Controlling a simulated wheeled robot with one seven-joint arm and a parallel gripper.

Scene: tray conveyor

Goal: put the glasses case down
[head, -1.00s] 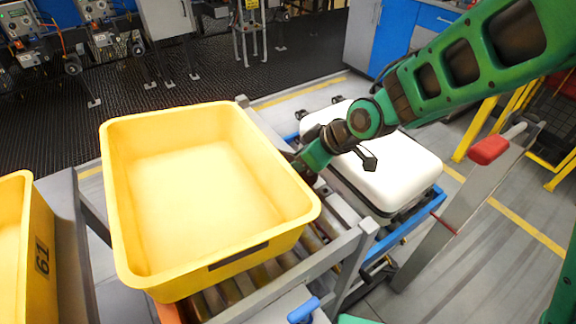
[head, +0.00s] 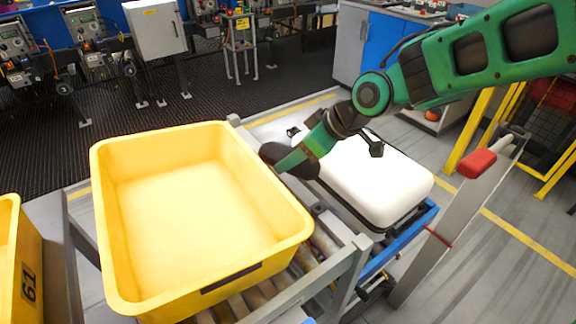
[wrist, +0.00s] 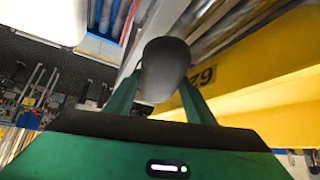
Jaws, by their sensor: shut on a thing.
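The glasses case (wrist: 165,68) is a dark grey, rounded case between my fingers in the wrist view. It also shows in the head view (head: 276,153) as a dark shape at the end of my arm. My gripper (wrist: 158,95) is shut on it. In the head view my gripper (head: 300,160) is just right of the yellow tray's right rim and holds the case at about rim height. Where the case's underside is relative to the rollers is hidden.
A large empty yellow tray (head: 110,215) stands on the roller conveyor (head: 325,245). A white lidded box (head: 375,180) sits to the right on a blue-edged frame. Another yellow tray (head: 22,262) marked 61 is at the left edge. A post with a red top (head: 478,163) stands at right.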

